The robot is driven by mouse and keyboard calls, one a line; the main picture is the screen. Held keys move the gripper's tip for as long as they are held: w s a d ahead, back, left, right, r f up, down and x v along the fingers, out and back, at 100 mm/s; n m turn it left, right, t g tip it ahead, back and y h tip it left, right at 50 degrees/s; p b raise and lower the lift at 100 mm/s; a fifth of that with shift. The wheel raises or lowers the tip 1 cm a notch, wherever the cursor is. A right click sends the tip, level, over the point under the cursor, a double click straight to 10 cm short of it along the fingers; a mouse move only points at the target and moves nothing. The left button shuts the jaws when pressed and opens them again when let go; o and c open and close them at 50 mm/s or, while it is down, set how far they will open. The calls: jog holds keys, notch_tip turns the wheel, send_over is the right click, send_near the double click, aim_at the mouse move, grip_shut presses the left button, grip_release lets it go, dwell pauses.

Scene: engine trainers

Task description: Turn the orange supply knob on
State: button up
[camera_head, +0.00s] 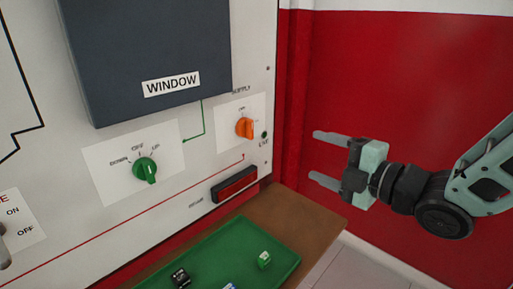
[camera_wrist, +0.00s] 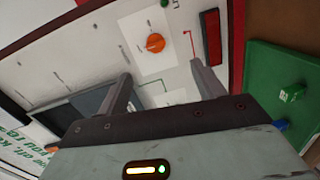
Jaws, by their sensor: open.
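The orange supply knob (camera_head: 244,128) sits on a white plate on the panel, under the word SUPPLY, with a small dark green light beside it at lower right. It also shows in the wrist view (camera_wrist: 155,43), ahead of my fingers and between them. My gripper (camera_head: 322,157) is open and empty, to the right of the knob and apart from the panel, with its two fingers pointing left. In the wrist view my gripper (camera_wrist: 160,85) shows both fingers spread, with nothing between them touching.
A green selector knob (camera_head: 146,170) is left of the supply knob. A dark window box (camera_head: 150,50) juts out above. A red bar (camera_head: 235,183) is below. A green tray (camera_head: 225,250) with small blocks rests on the brown shelf (camera_head: 318,225). A red wall (camera_head: 400,80) stands behind my arm.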

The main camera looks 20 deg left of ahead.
jog(key=n+y, duration=0.1)
jog(key=n, duration=0.1)
jog(key=p, duration=0.2)
send_near(252, 130)
jog(key=shift+g, duration=0.3)
jog(key=x, duration=0.8)
jog(key=shift+w+a, duration=0.25)
jog(key=shift+w, duration=0.1)
jog(key=c, duration=1)
